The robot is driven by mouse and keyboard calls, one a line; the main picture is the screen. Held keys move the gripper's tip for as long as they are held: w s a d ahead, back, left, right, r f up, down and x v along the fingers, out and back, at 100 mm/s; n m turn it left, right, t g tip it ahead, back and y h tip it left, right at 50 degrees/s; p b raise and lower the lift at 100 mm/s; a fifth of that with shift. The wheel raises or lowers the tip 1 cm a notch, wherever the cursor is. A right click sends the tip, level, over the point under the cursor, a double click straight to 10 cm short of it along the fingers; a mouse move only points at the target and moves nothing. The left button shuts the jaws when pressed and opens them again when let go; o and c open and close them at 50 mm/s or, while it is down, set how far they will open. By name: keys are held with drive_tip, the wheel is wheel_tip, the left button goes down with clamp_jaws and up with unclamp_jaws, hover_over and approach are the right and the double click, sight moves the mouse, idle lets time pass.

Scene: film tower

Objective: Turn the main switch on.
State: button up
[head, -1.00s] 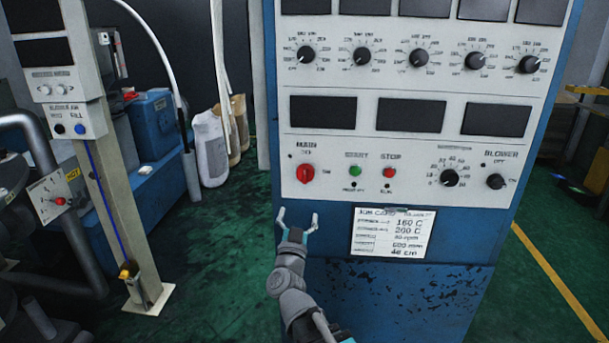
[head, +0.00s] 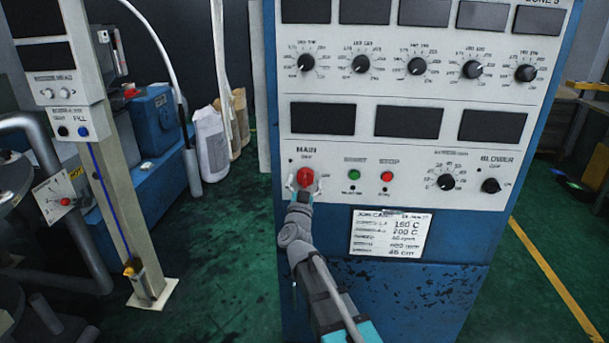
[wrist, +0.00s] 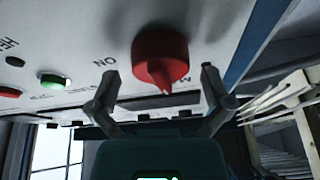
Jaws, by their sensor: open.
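The main switch is a red rotary knob (head: 305,177) under the MAIN label on the blue-and-white control cabinet. It shows large in the wrist view (wrist: 160,60), with its pointed end toward my gripper and the ON label to its left. My gripper (head: 304,186) is in front of the knob. In the wrist view its two fingers (wrist: 160,85) are open, one on each side of the knob, with gaps visible. I cannot tell whether either finger touches the panel. The lower part of the knob is partly covered by my gripper in the head view.
A green START button (head: 354,175) and a red STOP button (head: 387,176) sit right of the knob. A job card (head: 390,232) is below them. A blower knob (head: 490,185) is farther right. A beige post (head: 120,200) stands left, with open green floor between.

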drive_tip(key=shift+w+r, duration=0.15)
drive_tip(key=shift+w, duration=0.3)
drive_tip(key=c, duration=1.1)
